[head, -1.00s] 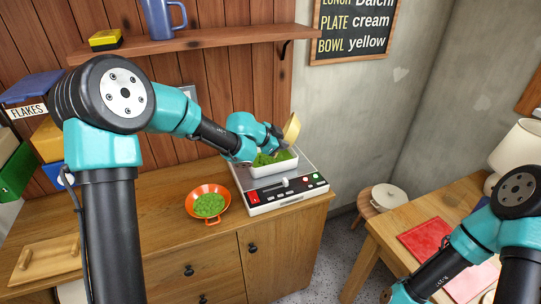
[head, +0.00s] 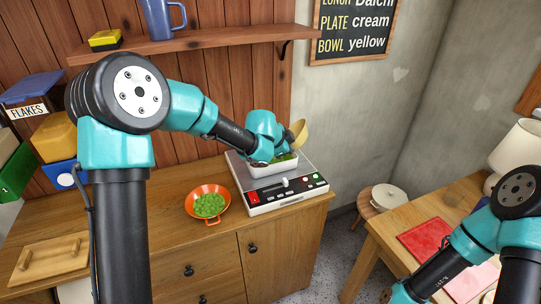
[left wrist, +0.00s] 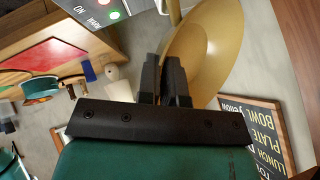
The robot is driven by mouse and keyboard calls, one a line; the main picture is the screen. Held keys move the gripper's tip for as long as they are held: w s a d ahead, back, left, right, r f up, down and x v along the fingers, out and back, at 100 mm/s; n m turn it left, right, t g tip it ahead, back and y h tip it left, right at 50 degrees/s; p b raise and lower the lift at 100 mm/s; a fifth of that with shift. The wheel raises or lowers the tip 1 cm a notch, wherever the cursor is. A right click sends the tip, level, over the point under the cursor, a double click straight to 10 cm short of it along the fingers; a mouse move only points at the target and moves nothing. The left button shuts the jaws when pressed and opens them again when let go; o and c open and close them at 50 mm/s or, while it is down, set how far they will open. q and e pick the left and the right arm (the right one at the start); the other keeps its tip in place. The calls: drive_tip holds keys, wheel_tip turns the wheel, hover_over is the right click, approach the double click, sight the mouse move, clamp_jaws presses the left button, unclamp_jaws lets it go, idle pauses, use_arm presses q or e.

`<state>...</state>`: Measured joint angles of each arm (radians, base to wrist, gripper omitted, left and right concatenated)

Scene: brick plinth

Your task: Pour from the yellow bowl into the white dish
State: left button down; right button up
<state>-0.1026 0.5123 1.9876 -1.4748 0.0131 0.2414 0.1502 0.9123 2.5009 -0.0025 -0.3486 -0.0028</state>
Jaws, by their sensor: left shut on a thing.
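The yellow bowl (head: 299,132) is tipped steeply on its side above the white dish's right end. In the left wrist view the bowl (left wrist: 208,45) shows a bare golden surface with no green on the part in sight. My left gripper (left wrist: 165,72) is shut on the bowl's edge; in the head view my wrist hides most of its fingers. The white dish (head: 276,171) is a rectangular tub on the appliance's grey top. Green pieces show inside it, partly hidden by my left wrist. My right arm reaches the bottom edge at lower right, with its fingers out of frame.
The dish stands on a grey appliance (head: 293,200) with a red switch and buttons. An orange pan (head: 191,207) of green pieces sits to its left. A shelf (head: 200,40) runs above. A wooden tray (head: 45,262) lies at left. A table (head: 385,228) stands at right.

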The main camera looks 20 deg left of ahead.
use_arm(q)
drive_tip(key=d+f+m+y, duration=0.2)
drive_tip(key=d+m+y, duration=0.1)
drive_tip(key=d+y, duration=0.5)
drive_tip(key=shift+w+d+f+g+y, duration=0.3)
drive_tip(key=shift+w+d+g, duration=0.1)
drive_tip(key=shift+d, duration=0.1)
idle(0.5)
drive_tip(key=shift+r, duration=0.1)
idle(0.8)
